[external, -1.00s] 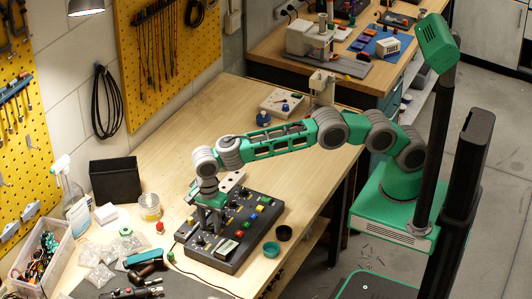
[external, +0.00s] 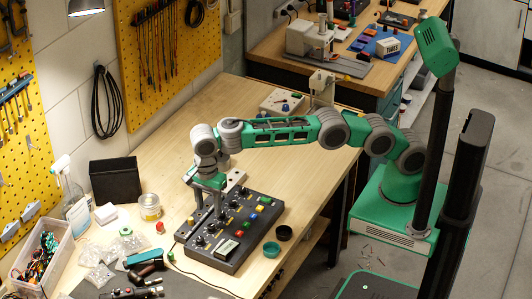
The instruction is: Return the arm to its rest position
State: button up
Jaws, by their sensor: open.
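My green and grey arm reaches left from its base over the wooden bench (external: 285,150). My gripper (external: 208,207) points down above the dark control panel (external: 228,262), near its back left part. It is open, with no object visible between its fingers. The fingertips look raised above the panel's knobs, but the exact gap is hard to tell from this view. The panel carries several knobs and coloured buttons.
The bench behind the panel is mostly clear.

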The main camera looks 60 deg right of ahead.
jog(key=w+d+r+n, duration=0.3)
jog(key=d+r, duration=0.4)
jog(key=d, duration=0.4)
jog(key=s+d+r+n+t, duration=0.1)
jog(key=s+d+r+n, duration=0.15)
jog(key=d, duration=0.55)
jog(key=s+d+r+n+t, duration=0.1)
jog(key=s+d+r+n, duration=0.15)
jog(key=d, duration=0.65)
jog(key=s+d+f+n+t, duration=0.1)
jog(key=s+d+f+n, duration=0.2)
jog(key=s+d, duration=0.5)
jog(key=s+d+f+n+t, duration=0.1)
jog(key=s+d+f+n, duration=0.3)
jog(key=s+d+n, duration=0.2)
jog(key=s+d, duration=0.1)
jog(key=d, duration=0.1)
jog(key=shift+s+d, duration=0.35)
jog(key=shift+d, duration=0.05)
